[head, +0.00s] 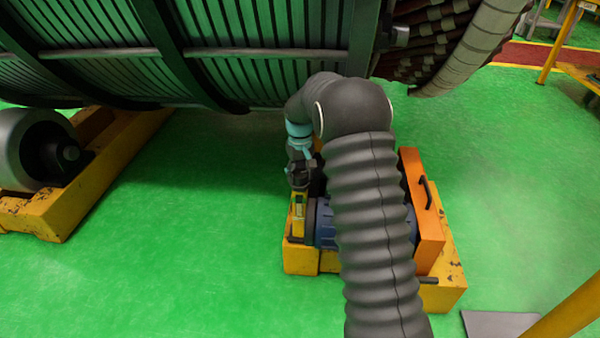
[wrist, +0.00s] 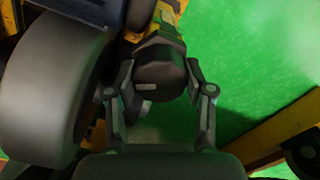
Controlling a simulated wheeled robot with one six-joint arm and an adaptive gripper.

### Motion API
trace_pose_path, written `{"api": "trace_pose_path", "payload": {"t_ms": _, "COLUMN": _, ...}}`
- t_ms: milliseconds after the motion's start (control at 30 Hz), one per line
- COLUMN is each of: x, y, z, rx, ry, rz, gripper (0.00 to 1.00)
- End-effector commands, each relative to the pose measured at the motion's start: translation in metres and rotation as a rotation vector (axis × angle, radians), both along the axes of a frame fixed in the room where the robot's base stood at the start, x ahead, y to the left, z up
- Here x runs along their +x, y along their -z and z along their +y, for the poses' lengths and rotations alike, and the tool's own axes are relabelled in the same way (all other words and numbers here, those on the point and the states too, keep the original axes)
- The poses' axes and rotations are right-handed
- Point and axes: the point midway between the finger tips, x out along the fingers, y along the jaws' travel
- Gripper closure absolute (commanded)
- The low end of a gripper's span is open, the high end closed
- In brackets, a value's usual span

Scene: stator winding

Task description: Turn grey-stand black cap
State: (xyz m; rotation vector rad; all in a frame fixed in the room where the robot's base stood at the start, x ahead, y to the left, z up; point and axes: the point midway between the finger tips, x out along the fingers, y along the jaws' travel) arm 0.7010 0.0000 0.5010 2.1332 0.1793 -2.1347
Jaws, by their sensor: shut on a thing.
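The black cap (wrist: 158,68) shows in the middle of the wrist view. It is a round dark cap with a small light mark on its face, seen end-on. My gripper (wrist: 161,78) has one finger on each side of it and is shut on it. Behind the cap is a yellow part (wrist: 172,18); I see no clearly grey stand there. In the head view my gripper (head: 300,172) points down over a yellow upright (head: 298,215) at the left of the orange and yellow base. The cap is too small and dark to make out there.
A large grey roller (wrist: 40,90) stands close to the left of my gripper. A blue motor (head: 325,222) and an orange panel with a black handle (head: 424,215) are on the yellow base (head: 300,262). The large ribbed cylinder (head: 270,60) hangs above.

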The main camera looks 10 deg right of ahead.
Motion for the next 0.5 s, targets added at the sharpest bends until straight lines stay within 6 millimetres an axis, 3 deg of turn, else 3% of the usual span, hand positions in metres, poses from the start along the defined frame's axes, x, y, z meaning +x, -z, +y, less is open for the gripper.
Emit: {"api": "trace_pose_path", "payload": {"t_ms": 500, "x": 0.0006, "y": -0.0009, "z": -0.0001, "rx": 0.000, "ry": 0.468, "rz": -0.002, "gripper": 0.82}}
